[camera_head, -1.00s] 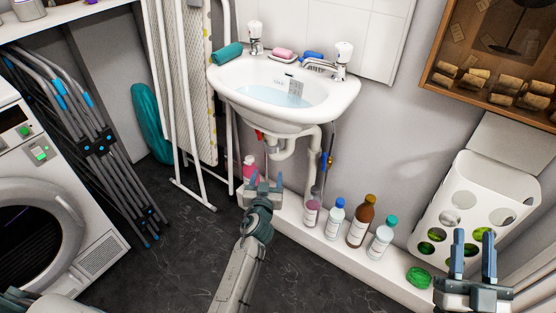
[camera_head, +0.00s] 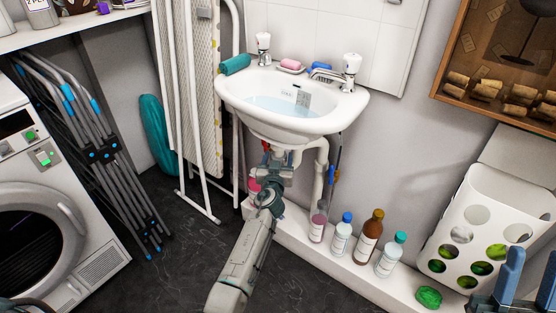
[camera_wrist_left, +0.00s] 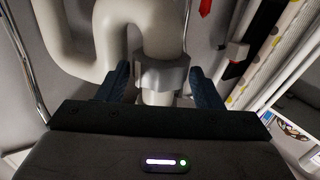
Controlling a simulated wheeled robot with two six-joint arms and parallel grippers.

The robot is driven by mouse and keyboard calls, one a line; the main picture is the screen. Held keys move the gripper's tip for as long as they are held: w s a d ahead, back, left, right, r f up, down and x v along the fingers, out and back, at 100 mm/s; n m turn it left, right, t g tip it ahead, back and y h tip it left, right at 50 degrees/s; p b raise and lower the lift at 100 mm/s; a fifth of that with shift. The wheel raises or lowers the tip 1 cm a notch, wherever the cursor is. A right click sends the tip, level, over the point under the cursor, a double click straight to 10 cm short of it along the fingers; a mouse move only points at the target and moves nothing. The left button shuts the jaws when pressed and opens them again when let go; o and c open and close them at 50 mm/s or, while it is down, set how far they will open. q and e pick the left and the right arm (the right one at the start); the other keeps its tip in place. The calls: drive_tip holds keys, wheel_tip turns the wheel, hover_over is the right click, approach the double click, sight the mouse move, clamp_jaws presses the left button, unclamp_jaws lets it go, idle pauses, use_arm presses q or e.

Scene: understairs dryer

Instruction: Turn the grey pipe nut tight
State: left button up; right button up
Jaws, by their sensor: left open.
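My left gripper (camera_wrist_left: 160,82) is open, with one dark blue finger on each side of the nut. A gap shows between the left finger and the nut; the right finger is close to it, and I cannot tell if they touch. In the head view my left gripper (camera_head: 278,165) is under the washbasin (camera_head: 290,120), and the nut cannot be made out there. My right gripper (camera_head: 532,265) is open and empty at the lower right, partly cut off.
Several bottles (camera_head: 366,237) stand on the white ledge right of my left arm. A white pipe (camera_head: 320,170) runs down beside the gripper. A dryer (camera_head: 45,220) stands far left.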

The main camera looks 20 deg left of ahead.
use_arm(q)
drive_tip(key=c, duration=0.7)
